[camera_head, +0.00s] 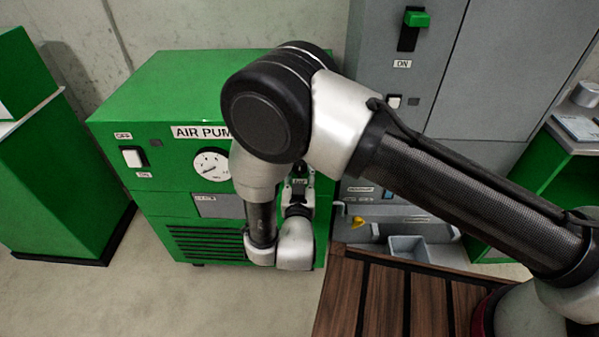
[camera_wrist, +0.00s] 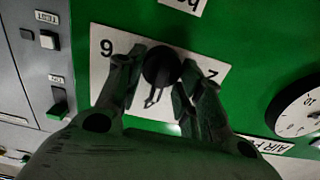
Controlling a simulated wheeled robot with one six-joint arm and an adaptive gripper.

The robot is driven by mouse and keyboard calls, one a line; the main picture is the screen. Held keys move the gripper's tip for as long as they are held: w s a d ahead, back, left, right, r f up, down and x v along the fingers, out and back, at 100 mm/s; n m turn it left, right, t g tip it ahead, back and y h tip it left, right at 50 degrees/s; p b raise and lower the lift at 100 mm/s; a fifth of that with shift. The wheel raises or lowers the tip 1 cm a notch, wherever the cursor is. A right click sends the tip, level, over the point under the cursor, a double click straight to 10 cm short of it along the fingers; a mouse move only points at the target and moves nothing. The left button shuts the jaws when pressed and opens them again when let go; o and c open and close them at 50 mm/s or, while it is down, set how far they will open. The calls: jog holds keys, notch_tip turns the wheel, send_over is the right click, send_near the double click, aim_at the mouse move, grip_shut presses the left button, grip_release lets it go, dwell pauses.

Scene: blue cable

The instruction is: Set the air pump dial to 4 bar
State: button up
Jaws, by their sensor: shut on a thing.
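The green air pump (camera_head: 165,95) stands left of centre in the head view, with an "AIR PUM…" label partly hidden by my arm. In the wrist view the black dial knob (camera_wrist: 162,62) sits on a white scale plate (camera_wrist: 215,75). A digit like 6 or 9 shows at its left and part of another digit at its right. My gripper (camera_wrist: 162,70) is shut on the knob, one finger on each side. A thin dark mark shows below the knob; I cannot read it or the setting. In the head view my gripper (camera_head: 299,180) is at the pump's front right, partly hidden.
The pump has a round gauge (camera_head: 211,166) and a white on/off switch (camera_head: 133,158). A grey cabinet (camera_head: 475,70) with a green switch (camera_head: 417,18) stands at the right. A wooden slatted surface (camera_head: 385,305) is in front. A green cabinet (camera_head: 55,170) stands left; floor between is clear.

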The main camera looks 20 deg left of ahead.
jog(key=o, duration=1)
jog(key=v, duration=1.2)
jog(key=shift+f, duration=0.1)
